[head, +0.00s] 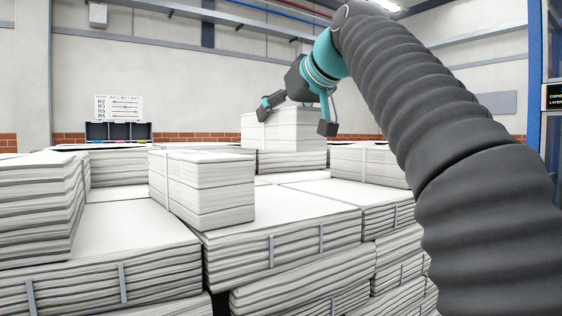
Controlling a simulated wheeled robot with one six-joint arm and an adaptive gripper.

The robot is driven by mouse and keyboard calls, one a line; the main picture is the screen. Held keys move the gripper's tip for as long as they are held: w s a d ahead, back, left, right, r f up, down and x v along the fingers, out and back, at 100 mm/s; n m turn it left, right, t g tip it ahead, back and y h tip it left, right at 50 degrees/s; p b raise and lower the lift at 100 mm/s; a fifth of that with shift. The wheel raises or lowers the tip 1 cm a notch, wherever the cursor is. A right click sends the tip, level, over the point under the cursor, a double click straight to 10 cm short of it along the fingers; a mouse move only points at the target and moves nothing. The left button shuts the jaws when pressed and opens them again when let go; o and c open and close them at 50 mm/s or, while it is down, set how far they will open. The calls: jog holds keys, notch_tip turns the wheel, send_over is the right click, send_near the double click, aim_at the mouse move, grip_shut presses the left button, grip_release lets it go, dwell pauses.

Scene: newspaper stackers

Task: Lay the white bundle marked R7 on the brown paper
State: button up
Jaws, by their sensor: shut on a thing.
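My gripper (296,119) is in the middle of the head view, at the end of the arm. Its two fingers are spread around a white bundle (284,138) and shut on it. The bundle is level and sits directly above another strapped white bundle (291,162); I cannot tell whether the two touch. No R7 mark is readable on any bundle from here. No brown paper shows in this view.
White strapped stacks fill the foreground. A smaller bundle (203,187) stands on them left of centre, and a taller stack (38,205) is at far left. A dark compartment box (118,132) stands at the back below a lettered sign (118,107). A blue post (535,70) is at right.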

jog(key=shift+f, duration=1.75)
jog(key=shift+f+b, duration=0.6)
jog(key=shift+f, duration=0.5)
jog(key=shift+r, duration=0.15)
